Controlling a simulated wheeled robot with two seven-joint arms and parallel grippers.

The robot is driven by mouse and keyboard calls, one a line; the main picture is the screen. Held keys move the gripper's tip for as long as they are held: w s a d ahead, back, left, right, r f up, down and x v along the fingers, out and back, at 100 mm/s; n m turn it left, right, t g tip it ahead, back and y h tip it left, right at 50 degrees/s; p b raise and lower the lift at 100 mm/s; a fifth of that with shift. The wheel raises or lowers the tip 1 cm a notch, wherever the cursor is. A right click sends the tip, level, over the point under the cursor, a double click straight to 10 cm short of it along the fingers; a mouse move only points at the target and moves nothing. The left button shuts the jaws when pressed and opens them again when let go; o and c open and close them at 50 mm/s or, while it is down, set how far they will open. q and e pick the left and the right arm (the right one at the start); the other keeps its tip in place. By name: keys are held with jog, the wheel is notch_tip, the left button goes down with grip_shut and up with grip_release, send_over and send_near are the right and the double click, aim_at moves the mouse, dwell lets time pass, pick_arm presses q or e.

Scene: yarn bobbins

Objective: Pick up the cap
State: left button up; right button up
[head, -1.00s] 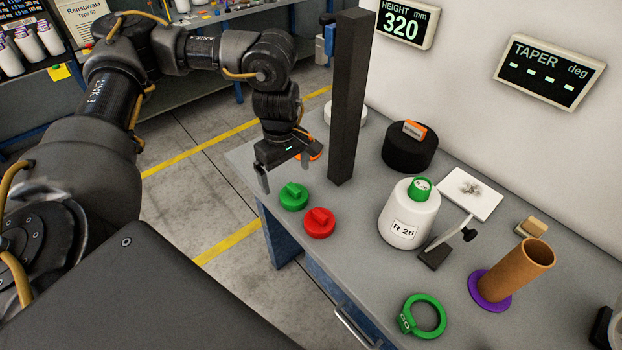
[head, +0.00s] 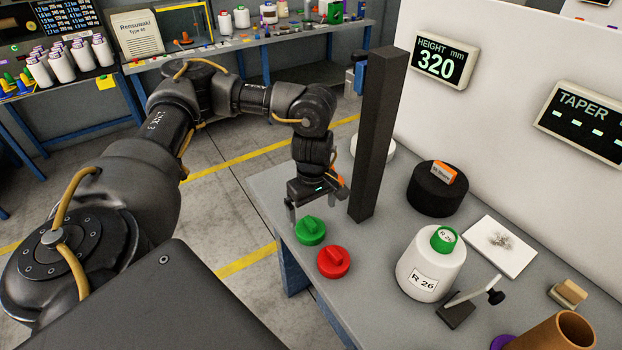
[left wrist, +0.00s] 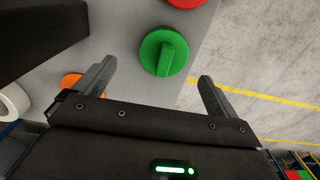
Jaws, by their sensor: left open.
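Three knob-topped caps are on the grey bench near its left edge. The green cap (head: 310,231) lies closest below my left gripper (head: 317,208), and the red cap (head: 333,262) lies just in front of it. An orange cap (head: 341,181) is mostly hidden behind the gripper. My left gripper is open and empty, pointing down. In the left wrist view the green cap (left wrist: 164,52) shows beyond and between the two spread fingers, apart from them. The red cap (left wrist: 187,3) is cut by the top edge, and the orange cap (left wrist: 71,80) is partly behind one finger. My right gripper is not seen.
A tall dark post (head: 378,135) stands close right of the gripper. A white bobbin (head: 430,263) labelled R 26 with a green top, a black cylinder (head: 437,190) and a brown tube (head: 562,335) stand farther right. Open floor lies left of the bench.

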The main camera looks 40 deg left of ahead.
aim_at(311, 221)
pick_arm(q)
jog(key=shift+s+f, duration=0.2)
jog(key=shift+f, duration=0.2)
notch_tip(311, 221, down, 3)
jog(key=shift+s+a+f+p, duration=0.1)
jog(key=shift+f+p, duration=0.1)
jog(key=shift+p, duration=0.7)
jog(key=shift+f, duration=0.45)
jog(key=shift+c, duration=0.2)
jog(key=c, duration=1)
jog(key=shift+r, duration=0.15)
